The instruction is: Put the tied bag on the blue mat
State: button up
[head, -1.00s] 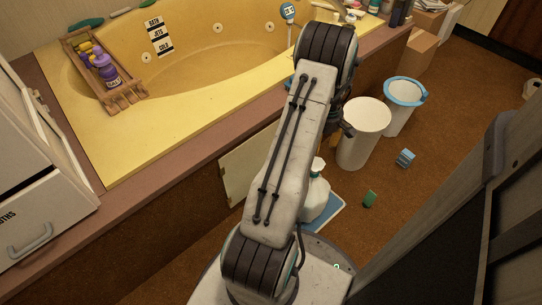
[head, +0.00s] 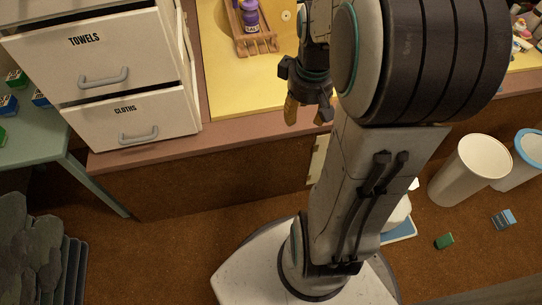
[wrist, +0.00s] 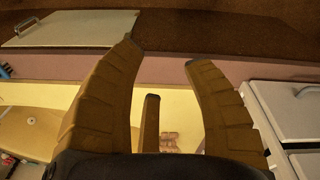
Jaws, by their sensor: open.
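The blue mat (head: 402,234) lies on the brown floor, mostly hidden behind my arm in the head view. A white rounded thing (head: 398,213) is on it, also largely covered by my arm; I cannot tell whether this is the tied bag. No other tied bag is plain in view.
A drawer cabinet (head: 110,75) stands left, beside a green table (head: 45,142). A white bin (head: 468,170), a blue-rimmed bin (head: 525,160), a green block (head: 444,241) and a blue block (head: 503,219) are right.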

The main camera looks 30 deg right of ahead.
jog(key=s+a+r, duration=0.1)
jog(key=s+a, duration=0.3)
jog(key=a, duration=0.3)
jog(key=s+a+r+t, duration=0.1)
jog(key=s+a, duration=0.3)
jog(key=a, duration=0.2)
jog(key=shift+a+y, duration=0.4)
jog(key=shift+w, duration=0.1)
